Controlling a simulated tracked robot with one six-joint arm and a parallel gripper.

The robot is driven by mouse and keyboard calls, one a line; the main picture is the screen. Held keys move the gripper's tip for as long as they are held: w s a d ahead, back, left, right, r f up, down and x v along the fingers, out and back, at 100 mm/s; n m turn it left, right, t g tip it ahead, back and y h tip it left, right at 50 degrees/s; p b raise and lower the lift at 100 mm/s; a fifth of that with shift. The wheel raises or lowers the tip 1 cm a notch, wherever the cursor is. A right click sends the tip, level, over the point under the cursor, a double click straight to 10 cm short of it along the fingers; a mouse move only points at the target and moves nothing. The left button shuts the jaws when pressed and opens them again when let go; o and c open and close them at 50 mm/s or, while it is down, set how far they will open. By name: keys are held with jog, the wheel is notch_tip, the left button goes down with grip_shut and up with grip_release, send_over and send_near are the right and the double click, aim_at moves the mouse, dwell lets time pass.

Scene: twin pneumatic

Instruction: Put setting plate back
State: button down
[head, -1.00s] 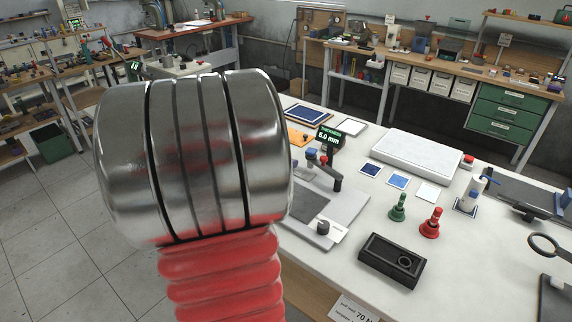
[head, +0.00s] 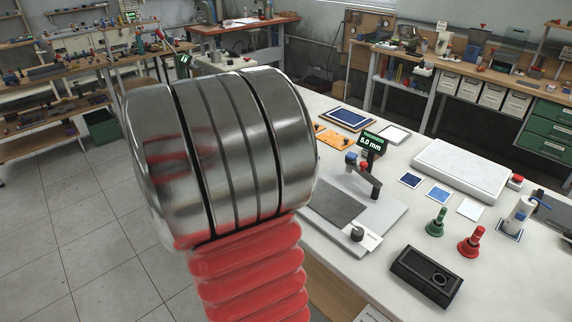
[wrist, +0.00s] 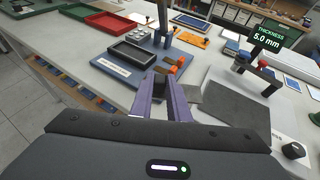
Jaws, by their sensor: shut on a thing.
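My gripper (wrist: 163,90) shows in the wrist view with its two purple fingers pointing away over the bench. It is shut on a thin grey piece, seemingly the setting plate, mostly hidden between the fingers. A small grey patch shows just right of the fingers; I cannot tell whether it belongs to that piece. A dark grey pad (wrist: 236,112) lies to the right on the thickness station, whose display (wrist: 268,38) reads 5.0 mm. In the head view the pad (head: 337,198) and display (head: 374,143) stand on the bench; the gripper is hidden there.
Ahead of the fingers is a blue-grey fixture (wrist: 125,75) with a black tray (wrist: 128,55) and orange parts. Red and green trays lie farther left. In the head view, a black box (head: 426,276) and green and red bell-shaped objects stand on the right; the floor at left is clear.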

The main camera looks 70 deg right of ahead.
jog(key=w+a+f+n+t+y, duration=0.3)
jog(key=w+a+n+t, duration=0.45)
jog(key=w+a, duration=1.2)
jog(key=w+a+f+n+t+y, duration=0.2)
jog(key=a+n+y, duration=0.1)
jog(key=a, duration=1)
jog(key=w+a+f+n+t+y, duration=0.1)
jog(key=w+a+n+t+y, duration=0.1)
jog(key=a, duration=1.2)
jog(key=shift+w+a+f+n+y, duration=0.2)
jog(key=shift+w+f+n+y, duration=0.2)
jog(key=shift+w+n+y, duration=0.35)
jog(key=shift+d+t, duration=0.15)
jog(key=shift+t, duration=0.2)
